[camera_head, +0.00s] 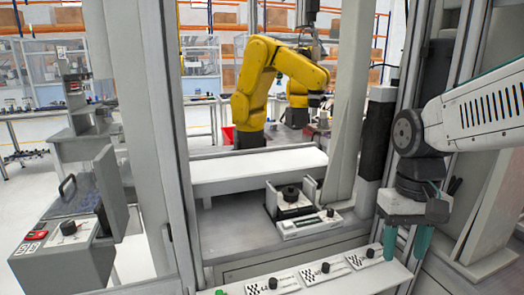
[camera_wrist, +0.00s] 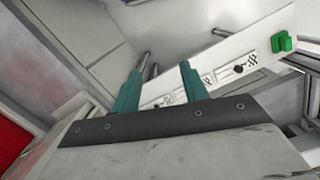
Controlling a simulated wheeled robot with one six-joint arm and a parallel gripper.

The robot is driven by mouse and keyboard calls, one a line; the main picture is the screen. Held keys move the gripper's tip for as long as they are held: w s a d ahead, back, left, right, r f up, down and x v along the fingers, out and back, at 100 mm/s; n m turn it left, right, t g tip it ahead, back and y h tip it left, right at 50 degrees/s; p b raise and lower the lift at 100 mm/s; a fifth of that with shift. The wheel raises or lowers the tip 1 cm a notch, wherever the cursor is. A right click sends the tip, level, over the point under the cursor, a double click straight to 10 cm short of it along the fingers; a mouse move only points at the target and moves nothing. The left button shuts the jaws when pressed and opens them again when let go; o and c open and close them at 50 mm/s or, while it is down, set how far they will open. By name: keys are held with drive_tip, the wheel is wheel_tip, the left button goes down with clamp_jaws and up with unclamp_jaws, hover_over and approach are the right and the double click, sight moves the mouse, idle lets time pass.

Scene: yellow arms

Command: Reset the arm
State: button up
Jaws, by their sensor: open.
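My gripper (camera_head: 406,243) is at the right side of the head view, at the end of my white arm. Its two teal fingers point down and stand apart with nothing visible between them. They hang near the right end of a white strip (camera_head: 345,278) that carries several small plates with dark knobs. In the wrist view, the gripper's fingers (camera_wrist: 158,90) are spread apart. Part of the white strip (camera_wrist: 218,50) shows behind them, with a green piece (camera_wrist: 283,43) at its far end.
A white fixture with a black knob (camera_head: 291,194) stands on the grey worktable behind the strip. Grey posts (camera_head: 150,130) frame the station. A dark vertical column (camera_head: 377,135) stands close left of my arm. Yellow robot arms (camera_head: 258,85) stand farther back. A grey machine (camera_head: 70,240) is at left.

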drive_tip(key=s+r+t, duration=0.1)
drive_tip(key=s+t, duration=0.1)
drive_tip(key=s, duration=1)
drive_tip(key=shift+s+d+r+t, duration=0.15)
drive_tip(key=shift+s+d+t, duration=0.15)
drive_tip(key=shift+s, duration=0.1)
